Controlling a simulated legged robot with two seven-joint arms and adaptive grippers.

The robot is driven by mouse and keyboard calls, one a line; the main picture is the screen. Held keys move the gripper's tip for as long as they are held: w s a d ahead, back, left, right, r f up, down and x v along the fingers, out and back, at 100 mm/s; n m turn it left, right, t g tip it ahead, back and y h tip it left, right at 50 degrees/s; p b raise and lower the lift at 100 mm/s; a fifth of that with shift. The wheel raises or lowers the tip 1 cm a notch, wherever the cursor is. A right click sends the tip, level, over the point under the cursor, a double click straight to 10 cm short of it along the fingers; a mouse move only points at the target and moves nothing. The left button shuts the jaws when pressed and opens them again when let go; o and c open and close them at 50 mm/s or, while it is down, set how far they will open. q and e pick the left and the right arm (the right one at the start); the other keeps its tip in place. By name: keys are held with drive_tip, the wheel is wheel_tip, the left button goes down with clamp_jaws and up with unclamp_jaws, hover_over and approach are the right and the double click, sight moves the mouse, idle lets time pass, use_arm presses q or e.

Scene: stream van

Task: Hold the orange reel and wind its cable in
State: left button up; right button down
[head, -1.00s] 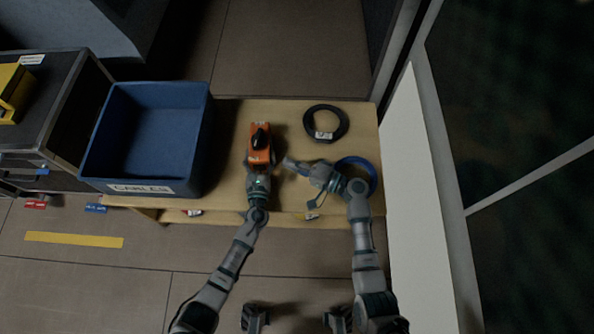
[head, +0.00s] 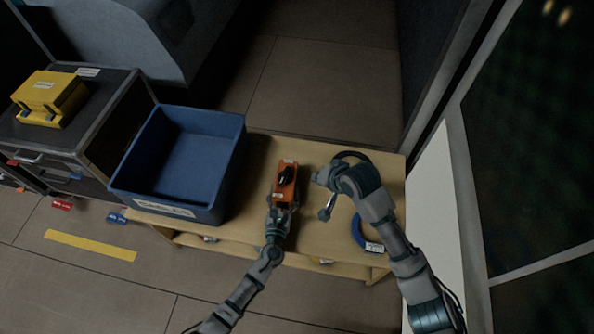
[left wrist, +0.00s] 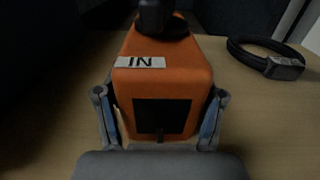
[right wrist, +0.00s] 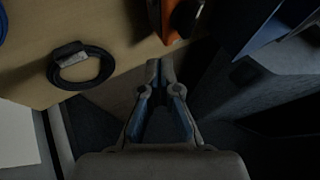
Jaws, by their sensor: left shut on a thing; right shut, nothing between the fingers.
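The orange reel (head: 284,193) stands on the wooden bench, with a dark crank knob (head: 286,175) on top. My left gripper (head: 277,207) is shut on the reel's near end. In the left wrist view its fingers lie on both sides of the orange body (left wrist: 190,75), which bears an "IN" label (left wrist: 140,62). My right gripper (head: 318,177) is shut and empty, right of the reel and apart from it. In the right wrist view its closed tips (right wrist: 158,66) are below the reel's orange edge (right wrist: 171,20). No loose cable from the reel is visible.
A black cable coil (right wrist: 80,85) lies at the bench's back right, partly hidden by my right arm in the head view. A blue coil (head: 358,236) lies at front right. A blue crate (head: 226,180) stands left of the reel. A white panel (head: 432,200) edges the right.

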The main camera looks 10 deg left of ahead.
sight(291, 168)
drive_tip(key=x, duration=0.3)
drive_tip(key=a+r+x, duration=0.1)
drive_tip(key=x, duration=0.3)
drive_tip(key=w+x, duration=0.1)
drive_tip(key=x, duration=0.3)
drive_tip(key=shift+a+r, duration=0.15)
drive_tip(key=shift+a, duration=0.1)
drive_tip(key=shift+w+a, duration=0.15)
drive_tip(key=shift+a, duration=0.45)
drive_tip(key=shift+w+a, duration=0.45)
drive_tip(key=shift+a, duration=0.2)
drive_tip(key=shift+s, duration=0.1)
